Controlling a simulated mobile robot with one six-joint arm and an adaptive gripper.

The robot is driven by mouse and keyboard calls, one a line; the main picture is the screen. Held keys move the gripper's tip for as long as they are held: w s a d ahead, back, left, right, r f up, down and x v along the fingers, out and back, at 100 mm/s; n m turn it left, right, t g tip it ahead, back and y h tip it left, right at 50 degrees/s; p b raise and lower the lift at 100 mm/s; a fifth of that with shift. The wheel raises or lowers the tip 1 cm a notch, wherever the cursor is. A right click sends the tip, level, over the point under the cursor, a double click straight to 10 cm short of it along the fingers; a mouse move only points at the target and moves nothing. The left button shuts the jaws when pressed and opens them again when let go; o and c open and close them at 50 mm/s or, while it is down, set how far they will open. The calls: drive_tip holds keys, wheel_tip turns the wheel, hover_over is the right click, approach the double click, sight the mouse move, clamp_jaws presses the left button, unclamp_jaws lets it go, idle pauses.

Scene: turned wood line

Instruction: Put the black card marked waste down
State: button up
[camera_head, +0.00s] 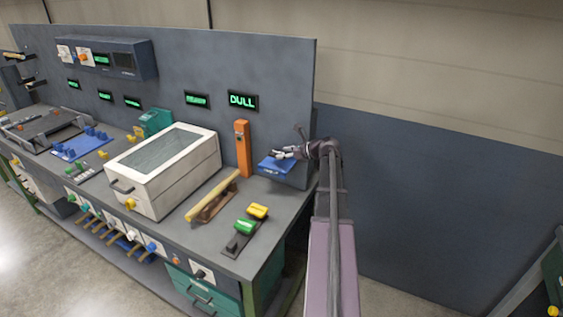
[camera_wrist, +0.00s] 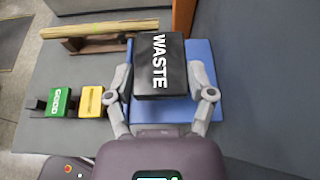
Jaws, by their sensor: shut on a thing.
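The black card marked WASTE (camera_wrist: 160,65) is a flat black block with white lettering in the wrist view. My gripper (camera_wrist: 162,72) has one finger on each side of it and is shut on it. The card lies over a blue pad (camera_wrist: 207,70), whose edges show around it; I cannot tell whether the two touch. In the head view my gripper (camera_head: 284,153) is at the right end of the bench, just over the blue pad (camera_head: 276,166). The card cannot be made out clearly there.
A green block (camera_head: 246,226) marked GOOD and a yellow block (camera_head: 258,211) sit on a dark rail. A turned wood piece (camera_head: 212,196) lies on a brown rest. An orange post (camera_head: 242,148) stands behind, near a white lidded box (camera_head: 160,168). A back panel bounds the bench.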

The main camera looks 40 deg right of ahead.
drive_tip(key=shift+w+d, duration=0.1)
drive_tip(key=shift+w+d, duration=0.2)
drive_tip(key=shift+w+d+f+b, duration=0.2)
drive_tip(key=shift+f+b, duration=0.4)
drive_tip(key=shift+f, duration=0.05)
drive_tip(key=shift+f+b, duration=1.2)
drive_tip(key=shift+f, duration=0.2)
drive_tip(key=o, duration=0.9)
drive_tip(key=shift+r, duration=0.1)
drive_tip(key=shift+c, duration=0.2)
